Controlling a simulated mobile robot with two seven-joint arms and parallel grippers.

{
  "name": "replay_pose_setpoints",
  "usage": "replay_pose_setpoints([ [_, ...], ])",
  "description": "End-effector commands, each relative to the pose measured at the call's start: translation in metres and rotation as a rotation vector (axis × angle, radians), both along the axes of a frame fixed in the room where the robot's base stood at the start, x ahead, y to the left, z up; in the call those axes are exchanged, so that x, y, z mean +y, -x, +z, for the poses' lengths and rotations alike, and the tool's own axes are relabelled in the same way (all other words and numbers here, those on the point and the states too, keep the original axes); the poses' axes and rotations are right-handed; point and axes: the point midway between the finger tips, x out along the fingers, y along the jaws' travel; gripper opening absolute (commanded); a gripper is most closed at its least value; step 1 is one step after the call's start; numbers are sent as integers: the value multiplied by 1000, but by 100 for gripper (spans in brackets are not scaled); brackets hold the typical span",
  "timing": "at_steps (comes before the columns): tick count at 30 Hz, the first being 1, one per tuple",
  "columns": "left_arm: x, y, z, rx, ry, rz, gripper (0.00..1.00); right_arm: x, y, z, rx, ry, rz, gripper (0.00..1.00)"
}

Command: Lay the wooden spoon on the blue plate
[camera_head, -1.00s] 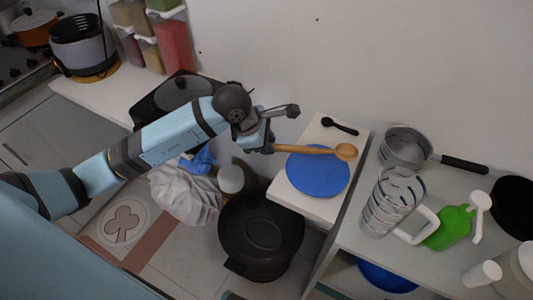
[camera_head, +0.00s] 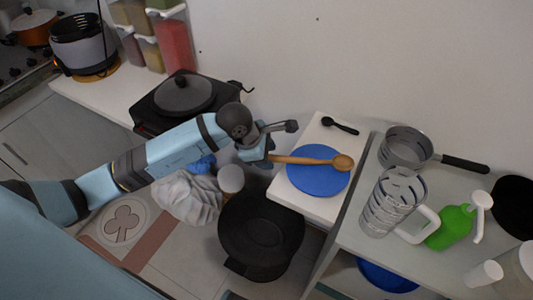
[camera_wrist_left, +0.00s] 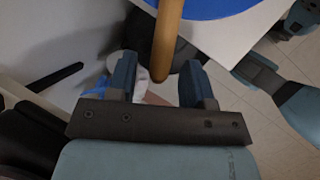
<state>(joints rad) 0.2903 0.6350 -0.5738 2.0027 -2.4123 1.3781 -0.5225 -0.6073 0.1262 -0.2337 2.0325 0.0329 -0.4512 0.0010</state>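The wooden spoon (camera_head: 305,160) lies across the blue plate (camera_head: 318,182), its bowl near the plate's right edge and its handle sticking out past the left edge. My left gripper (camera_head: 267,154) is at the handle's end. In the left wrist view, the fingers of my left gripper (camera_wrist_left: 160,84) stand apart, with the end of the spoon's handle (camera_wrist_left: 167,40) between them and a gap visible on both sides. The blue plate (camera_wrist_left: 205,6) shows at the top there. My right gripper cannot be made out; blue arm parts of mine show at the right of that view.
The plate sits on a white counter (camera_head: 328,133) with a black spoon (camera_head: 340,126) behind it. To the right are a saucepan (camera_head: 405,147), a striped jug (camera_head: 390,202) and a green bottle (camera_head: 450,227). A black bin (camera_head: 260,232) stands below, left of the counter.

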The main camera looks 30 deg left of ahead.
Motion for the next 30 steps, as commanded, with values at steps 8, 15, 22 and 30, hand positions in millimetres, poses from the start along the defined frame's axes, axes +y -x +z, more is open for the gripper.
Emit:
replay_pose_setpoints([
  [8, 2, 2, 9, -2, -1, 0, 47, 1, 0, 3, -4, 0, 0, 0],
  [15, 17, 17, 52, -4, -2, -2, 47, 1, 0, 3, -3, 0, 0, 0],
  [22, 31, 31, 92, -3, -2, 0, 47, 1, 0, 2, -2, 0, 0, 0],
  [30, 37, 38, 110, 0, 0, 0, 47, 0, 0, 1, -1, 0, 0, 0],
])
